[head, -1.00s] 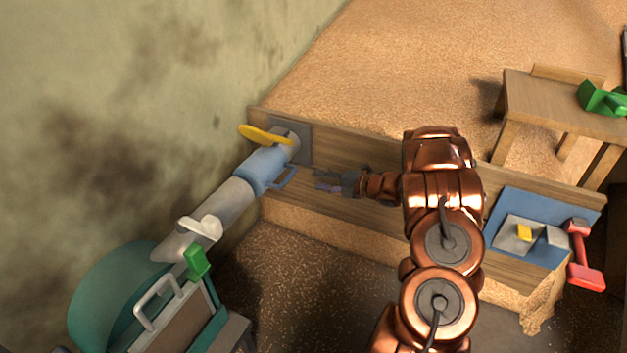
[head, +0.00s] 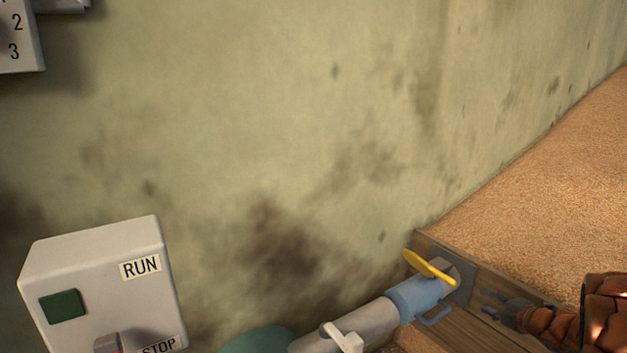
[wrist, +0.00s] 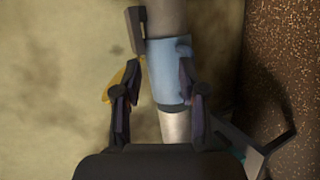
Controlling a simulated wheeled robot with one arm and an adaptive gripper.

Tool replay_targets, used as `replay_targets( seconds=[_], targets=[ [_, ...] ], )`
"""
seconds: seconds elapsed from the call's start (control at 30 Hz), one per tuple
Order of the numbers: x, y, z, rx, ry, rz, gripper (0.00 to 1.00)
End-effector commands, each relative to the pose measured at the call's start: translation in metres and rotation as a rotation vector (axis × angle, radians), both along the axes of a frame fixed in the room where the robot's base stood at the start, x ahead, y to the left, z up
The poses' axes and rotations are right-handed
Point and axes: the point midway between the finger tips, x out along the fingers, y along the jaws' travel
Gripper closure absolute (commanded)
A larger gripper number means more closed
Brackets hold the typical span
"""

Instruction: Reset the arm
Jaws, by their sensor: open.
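My gripper (head: 490,302) is at the lower right of the head view, just right of the blue pipe collar (head: 418,298). In the wrist view its two fingers (wrist: 158,88) are spread apart with nothing held between them. The blue collar (wrist: 168,70) shows beyond and between the fingers there; I cannot tell whether they touch it. My copper arm (head: 600,315) is cut off by the right edge of the head view.
A yellow lever (head: 430,267) sits on the pipe's end at the wooden board (head: 470,325). A grey pipe (head: 345,325) runs lower left. A RUN/STOP box (head: 100,275) is on the left, with a numbered box (head: 15,40) above. Grain (head: 560,170) lies right.

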Motion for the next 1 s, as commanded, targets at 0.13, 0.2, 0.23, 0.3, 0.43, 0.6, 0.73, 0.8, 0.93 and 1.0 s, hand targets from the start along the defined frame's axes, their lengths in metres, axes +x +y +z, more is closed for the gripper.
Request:
replay_targets(
  seconds=[0.13, 0.2, 0.23, 0.3, 0.43, 0.6, 0.73, 0.8, 0.93, 1.0],
  targets=[
    [0.008, -0.013, 0.066, -0.016, 0.067, -0.187, 0.59],
    [0.007, -0.019, 0.091, -0.012, 0.094, -0.279, 0.59],
    [0.007, -0.020, 0.103, -0.010, 0.104, -0.317, 0.59],
    [0.002, -0.023, 0.128, 0.004, 0.127, -0.407, 0.59],
    [-0.014, -0.024, 0.172, 0.049, 0.169, -0.577, 0.59],
    [-0.045, -0.013, 0.227, 0.134, 0.217, -0.788, 0.59],
    [-0.078, 0.005, 0.260, 0.221, 0.266, -0.939, 0.59],
    [-0.097, 0.017, 0.275, 0.271, 0.298, -1.016, 0.59],
    [-0.137, 0.046, 0.300, 0.371, 0.363, -1.150, 0.59],
    [-0.161, 0.065, 0.311, 0.427, 0.407, -1.216, 0.59]
  ],
)
